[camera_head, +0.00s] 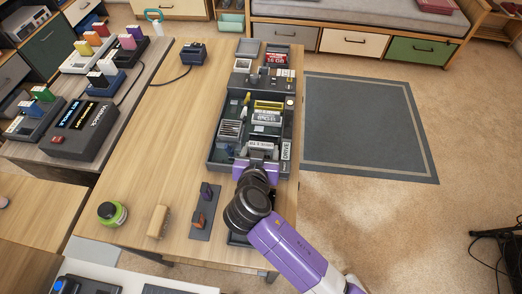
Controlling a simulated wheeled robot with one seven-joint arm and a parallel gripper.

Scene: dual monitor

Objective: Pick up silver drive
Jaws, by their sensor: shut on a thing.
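My purple gripper (262,163) is low at the near end of the dark tray (212,150) on the wooden table. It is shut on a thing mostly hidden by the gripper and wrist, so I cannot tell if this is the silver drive. A pale labelled strip (261,145) shows just beyond the fingers. A silver-grey labelled block (265,117) lies farther back in the tray, apart from the gripper. A white "DRIVE" label (286,151) is at the tray's right side.
A striped grey part (230,129) and a yellow part (268,105) are in the tray. The table (170,130) is clear left of the tray.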

